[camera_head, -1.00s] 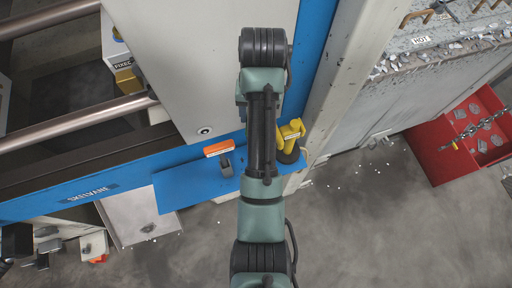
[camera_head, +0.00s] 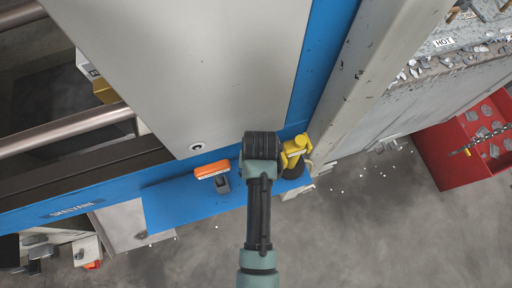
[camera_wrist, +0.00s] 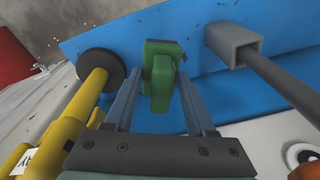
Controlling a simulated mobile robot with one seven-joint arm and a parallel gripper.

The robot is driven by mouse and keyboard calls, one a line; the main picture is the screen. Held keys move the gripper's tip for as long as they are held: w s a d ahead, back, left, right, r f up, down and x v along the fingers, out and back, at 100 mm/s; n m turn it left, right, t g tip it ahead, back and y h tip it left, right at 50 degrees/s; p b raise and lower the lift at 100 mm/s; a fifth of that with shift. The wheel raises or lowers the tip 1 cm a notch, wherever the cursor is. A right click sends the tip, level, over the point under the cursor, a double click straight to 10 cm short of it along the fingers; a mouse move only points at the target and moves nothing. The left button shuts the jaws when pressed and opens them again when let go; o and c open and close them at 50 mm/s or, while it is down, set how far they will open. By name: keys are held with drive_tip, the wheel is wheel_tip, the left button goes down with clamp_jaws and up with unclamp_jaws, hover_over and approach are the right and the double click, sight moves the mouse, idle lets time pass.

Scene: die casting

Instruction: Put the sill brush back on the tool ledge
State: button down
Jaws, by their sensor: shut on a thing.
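The tool ledge is the blue shelf (camera_head: 168,208) on the front of the machine; its blue surface also shows in the wrist view (camera_wrist: 285,22). In the wrist view my gripper (camera_wrist: 160,78) is shut on a green block-like piece (camera_wrist: 162,62), apparently the sill brush, over the blue ledge. No bristles show, and I cannot tell whether the piece touches the ledge. In the head view my arm hides the gripper and the green piece.
An orange-topped tool (camera_head: 212,169) stands in a grey socket (camera_wrist: 234,42) on the ledge, right of my fingers in the wrist view. A yellow tool (camera_head: 295,150) with a round black base (camera_wrist: 100,66) stands close on the other side. A red bin (camera_head: 450,150) is at right.

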drive_tip(key=shift+f+b, duration=2.05)
drive_tip(key=shift+f, duration=0.2)
drive_tip(key=shift+w+r, duration=0.1)
drive_tip(key=c, duration=0.5)
unclamp_jaws()
drive_tip(key=r, duration=0.8)
drive_tip(key=s+r, duration=0.1)
drive_tip(key=r, duration=0.3)
drive_tip(key=shift+s+d+b, duration=0.1)
drive_tip(key=shift+d+b, duration=0.1)
drive_tip(key=shift+b, duration=0.15)
